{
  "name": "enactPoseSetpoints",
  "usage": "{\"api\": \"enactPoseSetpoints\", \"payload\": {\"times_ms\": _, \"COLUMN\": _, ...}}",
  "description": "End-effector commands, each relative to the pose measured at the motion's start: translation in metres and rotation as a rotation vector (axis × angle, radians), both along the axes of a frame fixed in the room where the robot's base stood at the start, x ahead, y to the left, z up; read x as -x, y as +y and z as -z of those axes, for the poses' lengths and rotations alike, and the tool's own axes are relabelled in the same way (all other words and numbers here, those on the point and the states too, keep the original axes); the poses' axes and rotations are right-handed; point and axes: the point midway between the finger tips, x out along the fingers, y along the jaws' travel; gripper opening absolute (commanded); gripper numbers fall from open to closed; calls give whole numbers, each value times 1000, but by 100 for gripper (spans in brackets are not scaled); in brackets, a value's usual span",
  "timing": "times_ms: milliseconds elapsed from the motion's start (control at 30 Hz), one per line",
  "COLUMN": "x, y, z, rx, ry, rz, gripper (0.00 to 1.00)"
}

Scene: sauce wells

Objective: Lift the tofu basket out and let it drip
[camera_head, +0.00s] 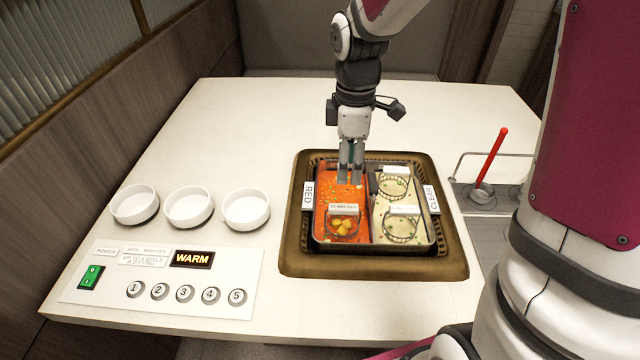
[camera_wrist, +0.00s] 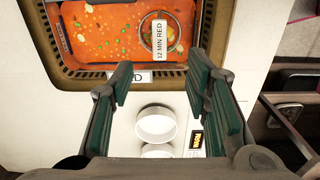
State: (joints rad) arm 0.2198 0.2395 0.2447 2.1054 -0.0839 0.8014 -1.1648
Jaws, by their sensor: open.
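A wire basket (camera_head: 343,228) with yellow-orange cubes sits low in the red broth well (camera_head: 328,200), near its front end; the cubes look like tofu. A white tag reading "12 MIN RED" lies across its top, and this basket also shows in the wrist view (camera_wrist: 160,36). My gripper (camera_head: 350,180) points down over the back part of the red well, behind the basket and apart from it. In the wrist view my gripper (camera_wrist: 160,72) has its fingers wide apart with nothing between them. Whether the fingertips touch the broth is unclear.
The clear broth well (camera_head: 390,214) beside it holds two more tagged wire baskets. A brown surround (camera_head: 455,262) frames the pot. Three white bowls (camera_head: 188,206) and a control panel (camera_head: 160,283) reading WARM are at left. A red-handled tool (camera_head: 491,160) stands at right.

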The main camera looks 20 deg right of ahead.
Motion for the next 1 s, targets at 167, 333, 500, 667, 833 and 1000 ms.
{"api": "enactPoseSetpoints", "payload": {"times_ms": 167, "x": -2, "y": 0, "z": 19, "rx": -3, "ry": 7, "rz": -19, "gripper": 43}}
{"api": "enactPoseSetpoints", "payload": {"times_ms": 333, "x": -1, "y": 1, "z": 52, "rx": -3, "ry": 10, "rz": -17, "gripper": 43}}
{"api": "enactPoseSetpoints", "payload": {"times_ms": 500, "x": -2, "y": 1, "z": 79, "rx": -3, "ry": 6, "rz": -17, "gripper": 43}}
{"api": "enactPoseSetpoints", "payload": {"times_ms": 667, "x": -2, "y": 1, "z": 90, "rx": -3, "ry": 5, "rz": -16, "gripper": 43}}
{"api": "enactPoseSetpoints", "payload": {"times_ms": 833, "x": -1, "y": 2, "z": 105, "rx": -3, "ry": 6, "rz": -16, "gripper": 43}}
{"api": "enactPoseSetpoints", "payload": {"times_ms": 1000, "x": 1, "y": 3, "z": 131, "rx": -3, "ry": 8, "rz": -17, "gripper": 43}}
